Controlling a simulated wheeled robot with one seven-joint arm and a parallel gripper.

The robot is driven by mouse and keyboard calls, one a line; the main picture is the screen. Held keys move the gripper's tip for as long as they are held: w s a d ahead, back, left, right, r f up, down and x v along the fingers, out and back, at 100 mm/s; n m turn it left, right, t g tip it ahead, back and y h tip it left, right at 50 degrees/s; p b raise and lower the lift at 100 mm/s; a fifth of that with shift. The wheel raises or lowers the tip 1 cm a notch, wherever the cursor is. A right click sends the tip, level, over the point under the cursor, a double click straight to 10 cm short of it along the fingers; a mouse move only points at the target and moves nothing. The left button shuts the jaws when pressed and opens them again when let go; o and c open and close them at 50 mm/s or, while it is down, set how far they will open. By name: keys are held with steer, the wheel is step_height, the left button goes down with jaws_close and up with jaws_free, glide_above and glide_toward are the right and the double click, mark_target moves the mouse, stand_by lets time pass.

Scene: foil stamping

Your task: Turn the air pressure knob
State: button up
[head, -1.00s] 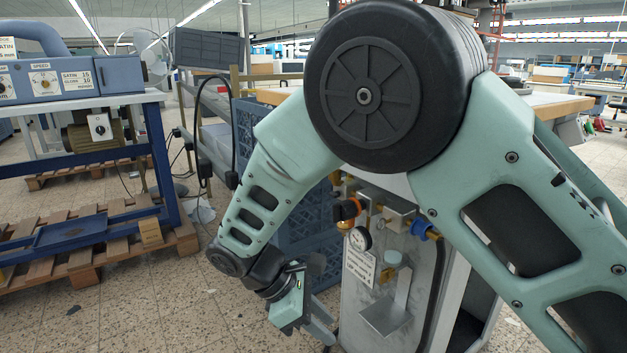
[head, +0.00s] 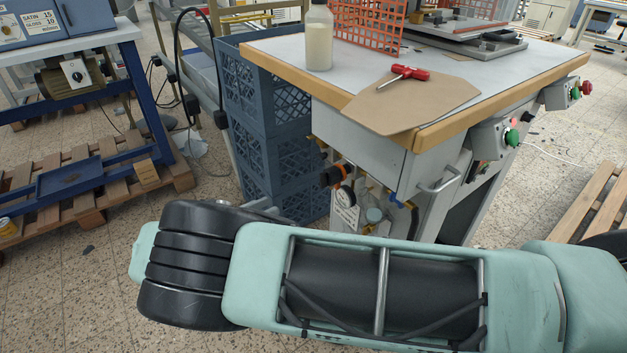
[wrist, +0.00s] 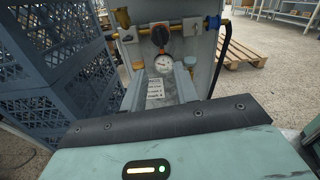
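The air pressure knob (head: 330,177) is black with an orange part, on the side of the grey machine below the table top. In the wrist view the dark knob (wrist: 160,36) is at the top middle, just above a round white pressure gauge (wrist: 164,64). The gauge also shows in the head view (head: 344,196). My gripper (wrist: 160,72) has two grey fingers that stand apart, with the gauge and a printed label (wrist: 155,90) seen between them. Nothing is held, and the fingers are apart from the knob. In the head view my arm hides most of the gripper.
Stacked blue crates (head: 262,125) stand left of the machine. The table top (head: 285,55) overhangs the knob and bears a bottle (head: 319,38) and a red-handled tool (head: 408,73). A dark hose (wrist: 222,60) hangs right of the knob. Brass fittings (wrist: 122,18) flank it.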

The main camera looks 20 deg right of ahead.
mark_target(329, 177)
steer(key=p+x, duration=0.1)
steer(key=x, duration=1.3)
steer(key=shift+d, duration=0.15)
jaws_close()
